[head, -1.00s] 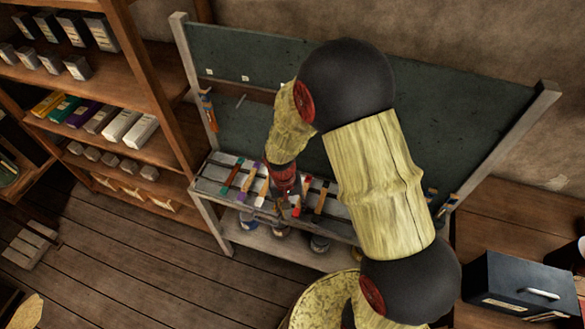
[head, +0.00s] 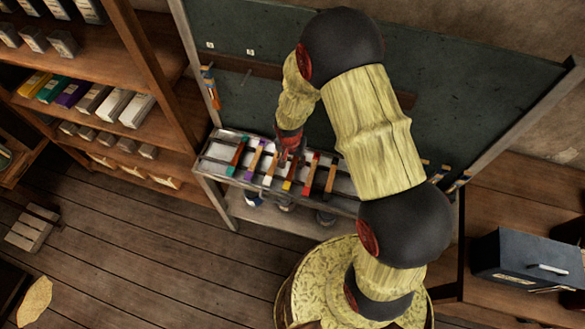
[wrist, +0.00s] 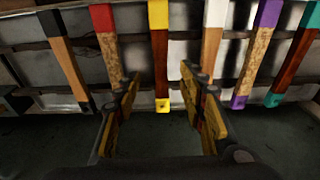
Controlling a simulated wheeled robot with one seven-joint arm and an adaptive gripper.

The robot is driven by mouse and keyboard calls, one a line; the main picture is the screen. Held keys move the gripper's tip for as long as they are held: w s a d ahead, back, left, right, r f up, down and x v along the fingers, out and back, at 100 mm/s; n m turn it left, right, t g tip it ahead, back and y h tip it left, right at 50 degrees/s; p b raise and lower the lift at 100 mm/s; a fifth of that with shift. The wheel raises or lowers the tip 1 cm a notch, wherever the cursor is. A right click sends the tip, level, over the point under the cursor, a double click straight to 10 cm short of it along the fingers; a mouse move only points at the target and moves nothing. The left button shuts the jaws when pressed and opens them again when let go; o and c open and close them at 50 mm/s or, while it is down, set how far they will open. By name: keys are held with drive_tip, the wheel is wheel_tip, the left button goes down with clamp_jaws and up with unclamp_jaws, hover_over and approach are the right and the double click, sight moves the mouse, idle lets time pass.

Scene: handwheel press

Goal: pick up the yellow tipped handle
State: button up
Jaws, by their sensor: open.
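The yellow tipped handle (wrist: 161,55) is a brown wooden bar with a yellow tip at each end. It lies across the dark rails of the rack, in the middle of the wrist view. In the head view it (head: 289,180) lies between the white and red tipped handles, partly near my gripper. My gripper (wrist: 159,77) is open, with one finger on each side of the yellow tipped handle in the wrist picture. Nothing is held. Whether the fingers are level with it or above it, I cannot tell. In the head view my gripper (head: 288,158) is small and partly blurred against the rack.
The red (wrist: 106,45) and white (wrist: 213,40) tipped handles lie close on either side. Black (wrist: 62,55), purple (wrist: 256,55) and green (wrist: 295,55) tipped ones lie farther out. A dark board (head: 450,110) stands behind the rack. Shelves (head: 150,70) stand at left.

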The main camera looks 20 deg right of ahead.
sight(292, 168)
drive_tip(key=f, duration=0.4)
drive_tip(key=shift+w, duration=0.25)
drive_tip(key=shift+c, duration=0.6)
clamp_jaws()
